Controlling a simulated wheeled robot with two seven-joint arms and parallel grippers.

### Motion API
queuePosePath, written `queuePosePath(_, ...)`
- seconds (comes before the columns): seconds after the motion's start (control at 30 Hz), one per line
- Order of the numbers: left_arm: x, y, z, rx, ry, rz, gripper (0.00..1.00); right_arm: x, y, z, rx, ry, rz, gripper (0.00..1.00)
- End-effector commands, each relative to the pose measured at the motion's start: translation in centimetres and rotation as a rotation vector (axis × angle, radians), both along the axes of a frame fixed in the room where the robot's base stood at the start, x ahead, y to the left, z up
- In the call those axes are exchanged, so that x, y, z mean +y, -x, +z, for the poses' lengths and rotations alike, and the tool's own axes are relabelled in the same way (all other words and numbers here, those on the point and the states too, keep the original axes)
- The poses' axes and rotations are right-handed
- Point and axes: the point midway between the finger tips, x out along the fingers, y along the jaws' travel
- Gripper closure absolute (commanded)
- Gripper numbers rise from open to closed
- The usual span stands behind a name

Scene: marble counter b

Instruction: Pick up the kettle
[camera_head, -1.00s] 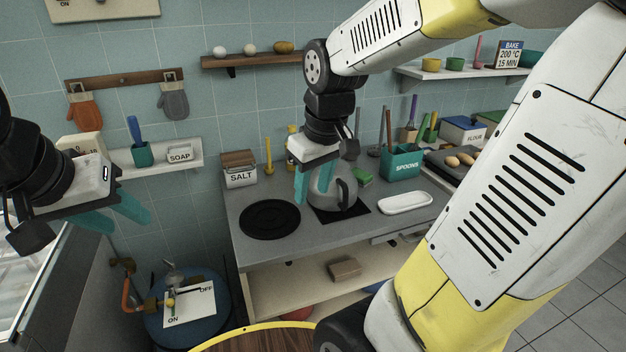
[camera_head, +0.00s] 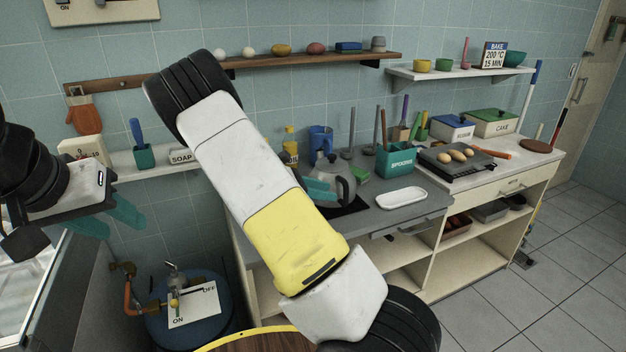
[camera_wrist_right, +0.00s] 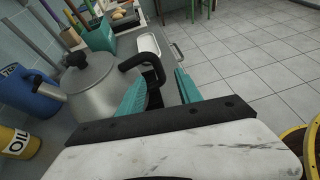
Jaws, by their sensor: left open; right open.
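The grey kettle (camera_head: 341,172) with a dark lid knob and black handle stands on a dark square on the counter. In the right wrist view the kettle (camera_wrist_right: 92,88) is close, at the left. Its black handle (camera_wrist_right: 137,61) reaches toward the gap between my right gripper's teal fingers (camera_wrist_right: 160,84). That gripper is open; whether it touches the handle I cannot tell. In the head view my right gripper (camera_head: 320,190) is at the kettle's left, partly hidden by my forearm. My left gripper (camera_head: 122,222) is open and empty, away from the counter at left.
A blue jug (camera_head: 320,139) and a yellow oil bottle (camera_head: 290,145) stand behind the kettle. A green spoons holder (camera_head: 396,161) and a white tray (camera_head: 401,197) are to its right. A blue gas cylinder (camera_head: 208,325) stands below at left.

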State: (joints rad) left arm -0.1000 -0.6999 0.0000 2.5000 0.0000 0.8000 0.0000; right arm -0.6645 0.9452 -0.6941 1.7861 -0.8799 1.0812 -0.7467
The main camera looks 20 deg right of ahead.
Motion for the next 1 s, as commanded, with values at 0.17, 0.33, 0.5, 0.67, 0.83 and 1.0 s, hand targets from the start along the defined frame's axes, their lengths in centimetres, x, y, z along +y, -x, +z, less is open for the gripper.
queuePosePath(0.17,0.0,0.0,0.0,0.0,0.0,0.0,0.57,-1.6,-0.1,-0.6,0.009,0.014,0.004,0.58)
queuePosePath(0.33,0.0,0.0,0.0,0.0,0.0,0.0,0.57,-3.5,0.0,-1.4,0.009,0.012,0.006,0.58)
queuePosePath(0.5,0.0,0.0,0.0,0.0,0.0,0.0,0.57,-5.9,0.1,-2.4,0.008,0.011,0.004,0.58)
queuePosePath(0.67,0.0,0.0,0.0,0.0,0.0,0.0,0.57,-7.1,0.1,-2.8,0.006,0.009,0.005,0.58)
queuePosePath(0.83,0.0,0.0,0.0,0.0,0.0,0.0,0.57,-7.2,0.1,-2.9,0.005,0.008,0.006,0.58)
queuePosePath(1.0,0.0,0.0,0.0,0.0,0.0,0.0,0.57,-7.1,0.1,-2.9,0.005,0.008,0.006,0.82)
